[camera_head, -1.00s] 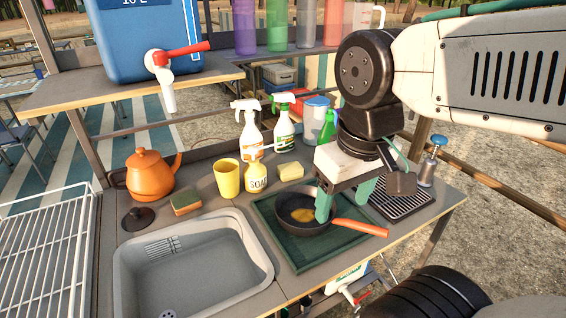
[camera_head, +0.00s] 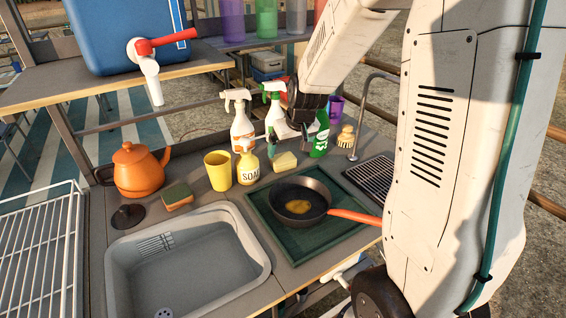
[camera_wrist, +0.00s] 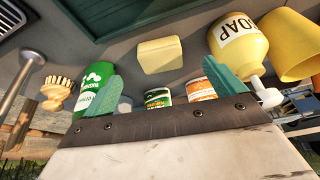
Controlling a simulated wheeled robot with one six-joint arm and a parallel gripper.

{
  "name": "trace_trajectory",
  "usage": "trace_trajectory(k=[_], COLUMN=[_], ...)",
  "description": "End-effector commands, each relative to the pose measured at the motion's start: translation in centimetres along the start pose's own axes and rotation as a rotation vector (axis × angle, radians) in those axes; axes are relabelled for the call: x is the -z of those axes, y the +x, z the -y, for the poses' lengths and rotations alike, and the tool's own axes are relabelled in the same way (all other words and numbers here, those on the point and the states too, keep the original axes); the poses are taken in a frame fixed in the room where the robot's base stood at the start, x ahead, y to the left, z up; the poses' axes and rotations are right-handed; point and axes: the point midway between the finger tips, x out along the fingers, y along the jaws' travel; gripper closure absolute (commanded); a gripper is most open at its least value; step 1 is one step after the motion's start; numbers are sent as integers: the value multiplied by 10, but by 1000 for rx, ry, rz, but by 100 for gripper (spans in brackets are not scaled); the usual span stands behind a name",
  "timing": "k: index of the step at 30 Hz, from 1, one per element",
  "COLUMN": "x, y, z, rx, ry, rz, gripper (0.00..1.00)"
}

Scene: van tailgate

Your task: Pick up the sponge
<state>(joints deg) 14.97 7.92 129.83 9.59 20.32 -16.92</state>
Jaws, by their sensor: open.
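A sponge (camera_head: 178,196) with a brownish-yellow body and a green top lies on the counter between the orange kettle and the sink in the head view. A plain pale yellow block (camera_head: 285,161) lies behind the pan; it also shows in the wrist view (camera_wrist: 160,55), ahead of and between the fingers. I cannot tell if it is a sponge or soap. My gripper (camera_wrist: 164,76) is open with teal fingers, nothing between them. In the head view it is partly hidden among the bottles. The green-topped sponge is not in the wrist view.
A soap bottle (camera_head: 248,168) and a yellow cup (camera_head: 218,170) stand left of the pale block. Spray bottles (camera_head: 242,125) stand behind. A pan (camera_head: 315,186) sits on the green tray (camera_head: 270,232). A brush (camera_head: 345,138) stands right. The sink (camera_head: 235,280) is in front.

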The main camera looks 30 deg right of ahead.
Motion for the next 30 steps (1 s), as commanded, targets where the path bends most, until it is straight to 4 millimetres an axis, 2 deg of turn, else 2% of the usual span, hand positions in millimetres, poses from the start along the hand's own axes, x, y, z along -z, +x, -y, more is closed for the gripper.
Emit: trace_trajectory(k=[18, 27, 28, 30], x=[1, 2, 2, 2], y=[75, 79, 79, 79], z=[-2, -2, -2, -2], rx=[-2, -3, -3, -3], ry=[0, 0, 0, 0], rz=[0, -1, -1, -1], gripper=[5, 5, 11, 31])
